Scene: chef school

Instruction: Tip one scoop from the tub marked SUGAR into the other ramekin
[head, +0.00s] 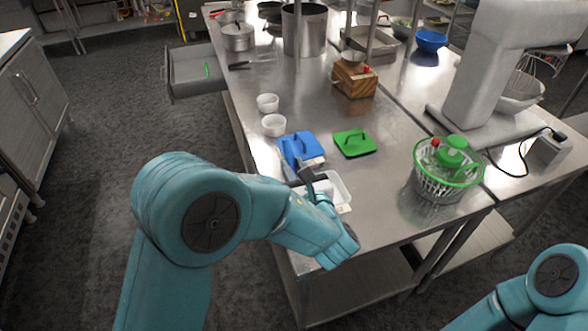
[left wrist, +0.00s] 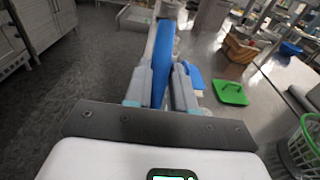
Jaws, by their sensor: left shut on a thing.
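My left gripper (head: 311,180) is low over the near end of the steel table. In the left wrist view its fingers (left wrist: 162,88) are shut on an upright blue thing (left wrist: 163,50); I cannot tell its full shape. A white open tub (head: 342,187) stands beside the gripper, partly hidden by my arm. Blue lid-like pieces (head: 304,147) lie just beyond the gripper. A green lid (head: 354,143) with a handle lies flat to their right. Two white ramekins, a nearer one (head: 274,125) and a farther one (head: 267,103), stand beyond. No SUGAR marking is readable. My right gripper is out of view.
A salad spinner (head: 447,170) stands at the right, near a large white mixer (head: 480,75). A wooden block (head: 354,80), a tall pot (head: 304,30) and a blue bowl (head: 431,40) stand farther back. An open drawer (head: 195,72) juts out left. The table's middle is mostly clear.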

